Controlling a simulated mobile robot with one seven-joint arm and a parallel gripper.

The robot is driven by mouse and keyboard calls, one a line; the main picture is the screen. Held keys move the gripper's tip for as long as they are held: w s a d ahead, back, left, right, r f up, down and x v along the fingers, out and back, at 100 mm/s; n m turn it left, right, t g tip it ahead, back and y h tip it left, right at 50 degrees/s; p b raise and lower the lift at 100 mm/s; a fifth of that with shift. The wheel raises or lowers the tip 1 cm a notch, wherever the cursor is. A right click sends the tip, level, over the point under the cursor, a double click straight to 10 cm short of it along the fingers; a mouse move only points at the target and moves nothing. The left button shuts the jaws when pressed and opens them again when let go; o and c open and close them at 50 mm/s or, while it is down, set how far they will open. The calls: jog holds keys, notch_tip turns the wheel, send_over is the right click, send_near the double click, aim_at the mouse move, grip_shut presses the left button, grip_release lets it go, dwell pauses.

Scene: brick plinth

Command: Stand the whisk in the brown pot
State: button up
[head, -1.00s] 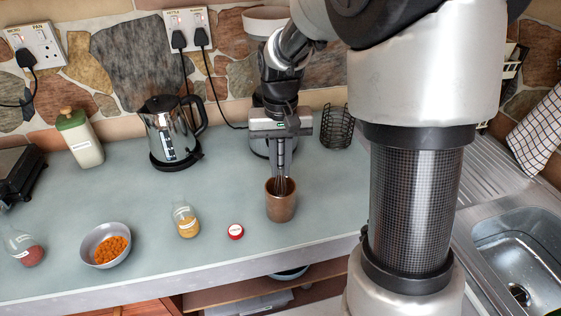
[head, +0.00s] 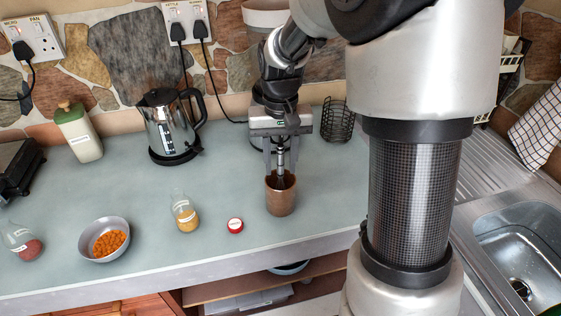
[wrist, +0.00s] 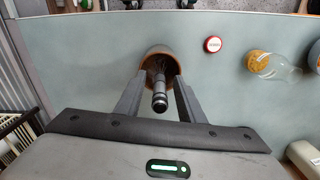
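The brown pot (head: 281,203) stands upright on the counter, right of the red-lidded item. The whisk (head: 281,168) stands in it, handle up, with its wires down inside the pot; the pot wall hides its lower end. My gripper (head: 281,158) is above the pot, pointing down, with its fingers spread on either side of the handle. In the wrist view, the open gripper (wrist: 159,84) shows gaps on both sides of the whisk handle (wrist: 159,98), and the pot (wrist: 163,55) lies beyond the fingertips.
A small red-lidded item (head: 235,225), a glass jar (head: 185,214) and a grey bowl (head: 104,240) with orange pieces stand left of the pot. A kettle (head: 172,127) and a black wire holder (head: 335,122) are behind. The sink (head: 520,245) is at right.

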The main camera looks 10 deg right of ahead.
notch_tip(320, 180, up, 17)
jog(key=p, duration=0.1)
jog(key=shift+r+p, duration=0.2)
jog(key=shift+p, duration=0.1)
dwell(0.7)
